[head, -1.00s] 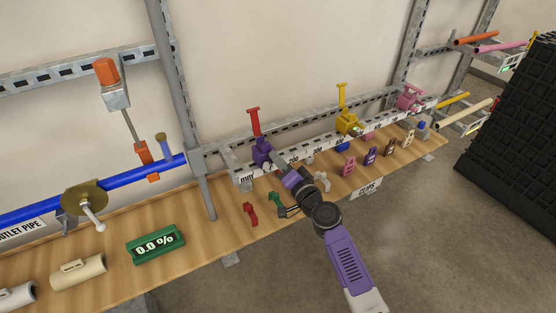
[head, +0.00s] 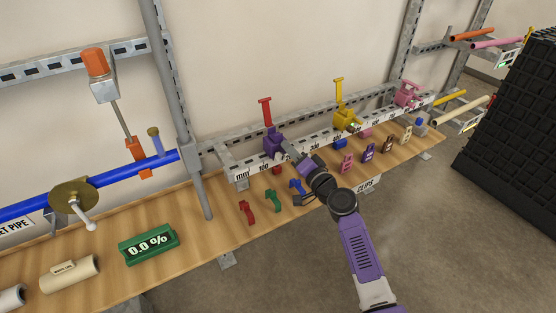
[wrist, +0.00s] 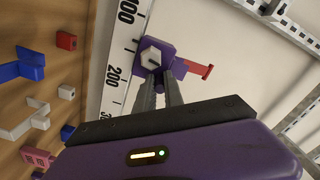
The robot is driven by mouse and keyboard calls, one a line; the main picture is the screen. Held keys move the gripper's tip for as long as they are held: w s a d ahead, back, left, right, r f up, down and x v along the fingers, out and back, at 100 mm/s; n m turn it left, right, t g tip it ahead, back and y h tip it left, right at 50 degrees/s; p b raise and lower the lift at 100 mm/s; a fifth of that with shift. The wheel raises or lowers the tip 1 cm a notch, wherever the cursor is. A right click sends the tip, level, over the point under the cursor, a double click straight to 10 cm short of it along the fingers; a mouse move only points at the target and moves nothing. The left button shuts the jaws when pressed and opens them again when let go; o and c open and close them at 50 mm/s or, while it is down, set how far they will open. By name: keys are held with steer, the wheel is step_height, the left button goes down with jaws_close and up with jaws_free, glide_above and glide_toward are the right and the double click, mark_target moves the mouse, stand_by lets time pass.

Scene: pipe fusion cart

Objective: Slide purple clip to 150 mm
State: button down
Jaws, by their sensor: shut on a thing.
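The purple clip (head: 273,143) with a red upright flag (head: 265,112) sits on the white ruler rail (head: 243,175). In the head view it is just right of the 100 mark. In the wrist view the purple clip (wrist: 168,72) lies between the 100 and 200 marks of the ruler (wrist: 118,60); its exact reading cannot be told. My gripper (head: 291,153) reaches it from the front.
A yellow clip (head: 346,119) and a pink clip (head: 407,94) sit farther right on the rail. Small red (head: 247,211), green (head: 272,198) and blue (head: 297,187) pieces lie on the wooden shelf below. A grey post (head: 190,120) stands left of the rail.

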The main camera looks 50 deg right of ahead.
steer(key=shift+s+d+f, duration=0.1)
steer(key=shift+s+d, duration=0.15)
steer(key=shift+d, duration=0.55)
steer(key=c, duration=1.5)
jaws_free()
steer(key=shift+o, duration=0.2)
steer(key=b+v, duration=0.2)
steer(key=v, duration=0.5)
steer(key=shift+s, duration=0.4)
steer(key=shift+a, duration=0.15)
